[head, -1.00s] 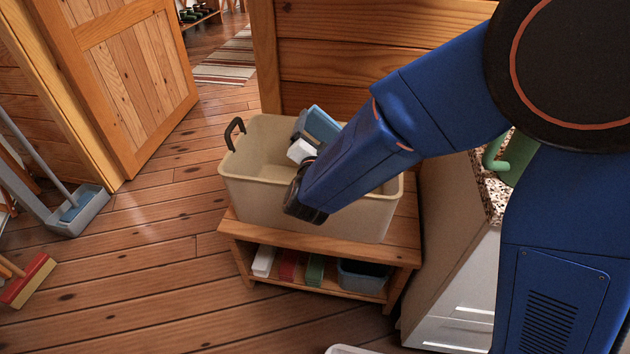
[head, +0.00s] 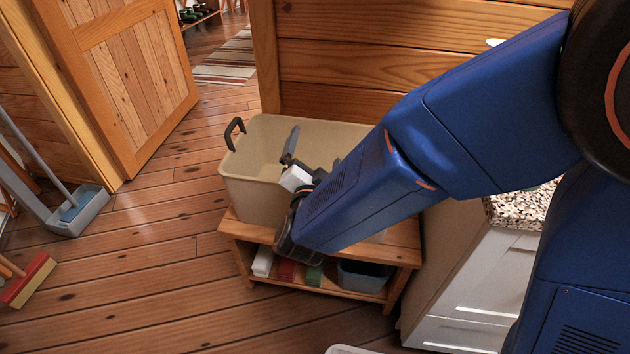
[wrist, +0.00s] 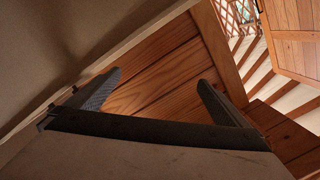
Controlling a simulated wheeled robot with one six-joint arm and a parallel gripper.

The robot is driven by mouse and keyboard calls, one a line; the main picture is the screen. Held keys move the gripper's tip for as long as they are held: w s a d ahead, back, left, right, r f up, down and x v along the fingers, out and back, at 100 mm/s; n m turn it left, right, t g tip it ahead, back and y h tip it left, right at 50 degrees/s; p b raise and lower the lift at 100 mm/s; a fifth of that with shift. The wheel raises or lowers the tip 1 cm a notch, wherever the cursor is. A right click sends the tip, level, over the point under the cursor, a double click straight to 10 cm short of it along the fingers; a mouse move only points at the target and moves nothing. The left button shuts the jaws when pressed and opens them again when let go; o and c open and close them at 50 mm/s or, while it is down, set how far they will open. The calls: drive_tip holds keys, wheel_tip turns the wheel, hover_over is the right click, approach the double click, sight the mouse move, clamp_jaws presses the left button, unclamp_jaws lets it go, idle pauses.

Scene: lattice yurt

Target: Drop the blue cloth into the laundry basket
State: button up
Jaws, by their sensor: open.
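The laundry basket is a beige tub (head: 246,192) with a dark handle, standing on a low wooden bench in the head view. My gripper (head: 312,150) is at the tub, with its fingers over the tub's opening. In the wrist view my gripper (wrist: 159,79) has its two dark fingers apart, with nothing between them. A pale inner surface, seemingly the tub's (wrist: 65,45), fills the left of that view. The blue cloth is not visible now in either view. My arm and the tub's front wall hide much of the tub's inside.
The bench (head: 236,228) has a lower shelf with small coloured items and a grey-blue bin (head: 362,277). A white cabinet (head: 470,285) with a speckled top stands close on the right. A dustpan (head: 80,212) and a brush (head: 28,281) are at the left. The floor between is clear.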

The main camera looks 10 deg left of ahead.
drive_tip(key=s+d, duration=0.1)
drive_tip(key=s, duration=0.7)
drive_tip(key=shift+s, duration=0.1)
idle(0.4)
